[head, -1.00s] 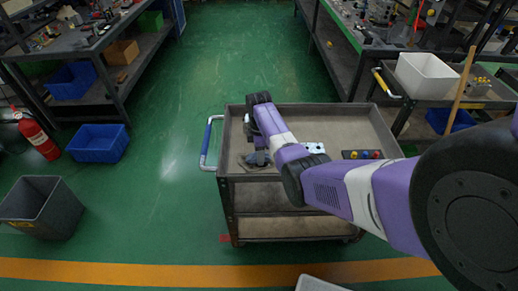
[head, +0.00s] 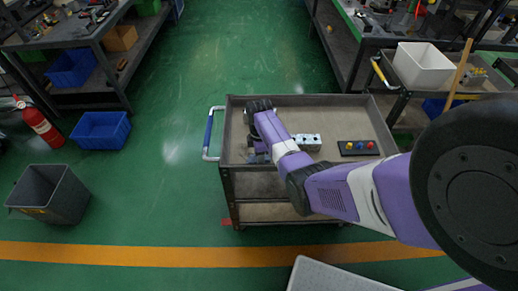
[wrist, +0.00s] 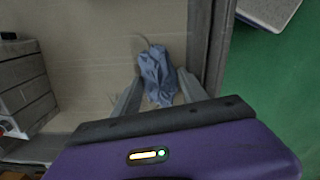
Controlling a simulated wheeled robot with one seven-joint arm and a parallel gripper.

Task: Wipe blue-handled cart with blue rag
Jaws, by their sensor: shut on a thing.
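The blue-handled cart (head: 340,110) stands in the middle of the head view, with its blue handle (head: 208,134) on the left end. My gripper (head: 257,158) is low over the left front part of its top tray, partly hidden by my arm. In the wrist view my gripper (wrist: 158,88) is shut on the crumpled blue rag (wrist: 156,70). The rag lies at or just above the beige tray surface, beside the dark raised rim. I cannot tell how firmly it touches the surface.
A metal valve block (head: 308,142) and a black plate with coloured knobs (head: 358,148) sit on the cart's tray. A yellow-handled cart with a white bin (head: 423,66) is behind right. A grey bin (head: 50,193) stands left.

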